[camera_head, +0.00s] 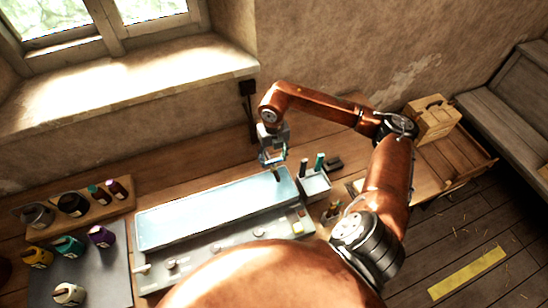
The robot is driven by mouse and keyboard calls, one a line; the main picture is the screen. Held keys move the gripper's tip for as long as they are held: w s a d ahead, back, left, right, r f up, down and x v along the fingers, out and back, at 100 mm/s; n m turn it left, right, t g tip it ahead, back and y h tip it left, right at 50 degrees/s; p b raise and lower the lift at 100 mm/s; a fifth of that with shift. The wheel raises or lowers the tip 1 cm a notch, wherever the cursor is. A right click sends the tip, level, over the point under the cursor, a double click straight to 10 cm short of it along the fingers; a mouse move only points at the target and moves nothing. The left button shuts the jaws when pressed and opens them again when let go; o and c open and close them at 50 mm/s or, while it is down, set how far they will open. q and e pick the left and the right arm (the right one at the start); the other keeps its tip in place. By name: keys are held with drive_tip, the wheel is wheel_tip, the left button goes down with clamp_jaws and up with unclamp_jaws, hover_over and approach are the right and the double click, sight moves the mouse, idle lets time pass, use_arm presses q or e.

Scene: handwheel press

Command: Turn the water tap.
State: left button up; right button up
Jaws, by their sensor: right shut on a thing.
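I cannot make out a water tap in this view. My right gripper (273,158) is shut and points down over the right end of a long pale-blue panel (200,214). A small dark, slim object (277,176) sticks out below its fingers; it looks like a pen or marker, but most of it is hidden by the fingers. I cannot tell whether its tip touches the panel. My left gripper is not in view.
A white holder (315,184) with a dark and a green marker stands right of the panel. Knobs line the panel's front. Paint jars (102,236) and a wooden rack (80,216) stand at left. A wooden box (432,119) sits at right, near the wall.

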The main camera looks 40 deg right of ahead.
sight(274, 160)
drive_tip(key=o, duration=1.2)
drive_tip(key=shift+c, duration=0.2)
wheel_tip(274, 160, up, 12)
